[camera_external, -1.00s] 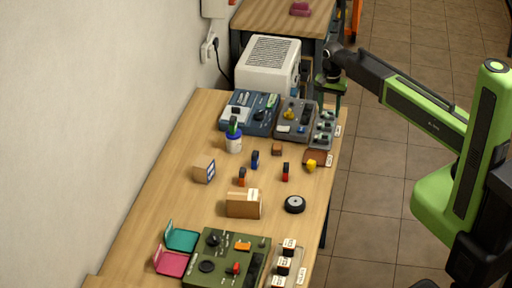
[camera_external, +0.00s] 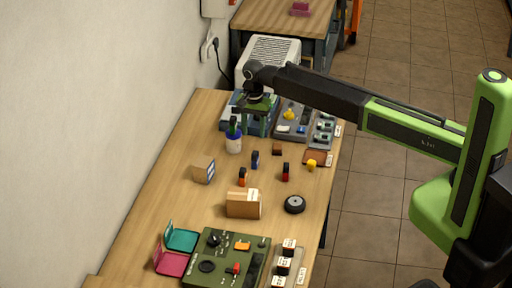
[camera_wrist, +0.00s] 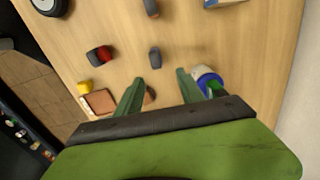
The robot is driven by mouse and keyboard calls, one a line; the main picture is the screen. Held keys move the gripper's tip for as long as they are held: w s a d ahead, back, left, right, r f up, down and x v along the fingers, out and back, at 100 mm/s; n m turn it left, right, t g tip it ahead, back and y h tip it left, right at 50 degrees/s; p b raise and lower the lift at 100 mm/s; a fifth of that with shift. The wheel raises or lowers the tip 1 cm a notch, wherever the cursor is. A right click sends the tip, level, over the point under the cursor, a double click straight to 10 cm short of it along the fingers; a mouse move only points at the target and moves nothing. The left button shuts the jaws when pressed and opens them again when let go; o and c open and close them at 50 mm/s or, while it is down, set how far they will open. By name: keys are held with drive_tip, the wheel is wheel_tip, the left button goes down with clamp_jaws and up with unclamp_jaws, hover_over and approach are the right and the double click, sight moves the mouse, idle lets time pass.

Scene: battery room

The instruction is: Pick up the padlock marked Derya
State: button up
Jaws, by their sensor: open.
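Small upright dark-topped pieces that could be padlocks stand mid-bench: a blue one (camera_external: 255,160), an orange one (camera_external: 242,177) and a red one (camera_external: 285,172). I cannot read any name on them, so I cannot tell which is Derya's. In the wrist view, the blue piece (camera_wrist: 155,57) is just beyond my fingertips, the red piece (camera_wrist: 100,56) is to its left, and the orange one (camera_wrist: 151,8) is at the top edge. My gripper (camera_external: 257,126) is open and empty above the back of the bench; its green fingers also show in the wrist view (camera_wrist: 160,76).
A brown block (camera_external: 277,149), yellow piece (camera_external: 311,165), wheel (camera_external: 295,204) and wooden box (camera_external: 243,204) surround the pieces. A green panel (camera_external: 225,262) and white-labelled blocks (camera_external: 284,265) are at the front.

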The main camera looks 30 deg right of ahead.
sight(255, 153)
wheel_tip(255, 153, down, 8)
drive_tip(key=b, duration=0.6)
drive_tip(key=shift+r, duration=0.3)
drive_tip(key=f+b, duration=0.3)
drive_tip(key=s+f+b, duration=0.1)
drive_tip(key=f+b, duration=0.1)
drive_tip(key=shift+d+f, duration=0.1)
drive_tip(key=shift+f, duration=0.1)
drive_tip(key=shift+r, duration=0.15)
drive_tip(key=shift+c, duration=0.3)
clamp_jaws()
